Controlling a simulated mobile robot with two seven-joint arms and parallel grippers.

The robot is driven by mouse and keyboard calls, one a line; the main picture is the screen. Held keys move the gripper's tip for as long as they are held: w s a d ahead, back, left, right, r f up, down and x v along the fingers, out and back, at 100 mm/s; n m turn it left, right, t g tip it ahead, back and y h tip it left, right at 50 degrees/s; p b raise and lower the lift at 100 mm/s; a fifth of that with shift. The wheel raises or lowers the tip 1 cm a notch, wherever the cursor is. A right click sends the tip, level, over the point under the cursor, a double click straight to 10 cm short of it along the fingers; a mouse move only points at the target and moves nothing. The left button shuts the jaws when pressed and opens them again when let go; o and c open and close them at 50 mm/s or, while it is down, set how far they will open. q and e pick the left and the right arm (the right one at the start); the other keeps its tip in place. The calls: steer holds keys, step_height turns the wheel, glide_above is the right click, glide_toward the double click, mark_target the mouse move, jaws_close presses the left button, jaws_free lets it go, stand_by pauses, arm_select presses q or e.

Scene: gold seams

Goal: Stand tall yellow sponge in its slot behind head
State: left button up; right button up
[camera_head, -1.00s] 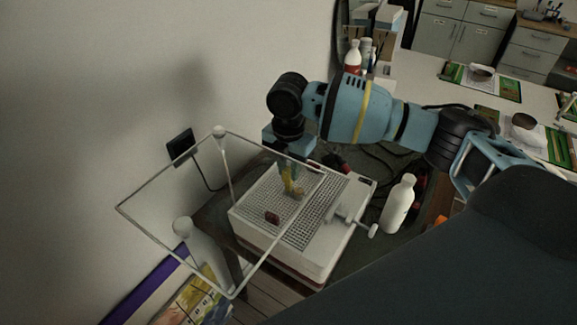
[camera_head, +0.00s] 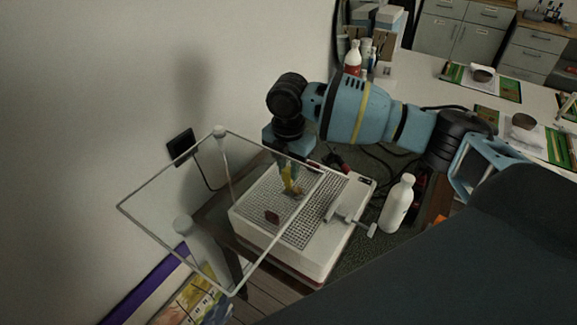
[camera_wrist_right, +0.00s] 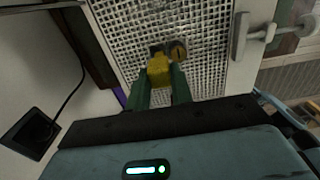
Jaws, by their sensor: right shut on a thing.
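My right gripper (camera_head: 288,178) points down over the gridded top of a white box-shaped machine (camera_head: 330,240). It is shut on the yellow sponge (camera_head: 287,187), which shows as a small upright yellow piece. In the right wrist view the sponge (camera_wrist_right: 158,70) sits between the two green fingers, over the perforated plate (camera_wrist_right: 135,35). A round brown piece (camera_wrist_right: 177,50) lies just beyond the sponge there. I cannot tell whether the sponge's lower end touches the plate or a slot. My left gripper is out of view.
A clear pane with a thin grey frame (camera_head: 178,249) hangs in front of the machine's left part. A small reddish-brown piece (camera_head: 272,216) rests on the grid. A grey lever (camera_head: 352,220) and a white bottle (camera_head: 397,204) stand to the right. The wall is close at left.

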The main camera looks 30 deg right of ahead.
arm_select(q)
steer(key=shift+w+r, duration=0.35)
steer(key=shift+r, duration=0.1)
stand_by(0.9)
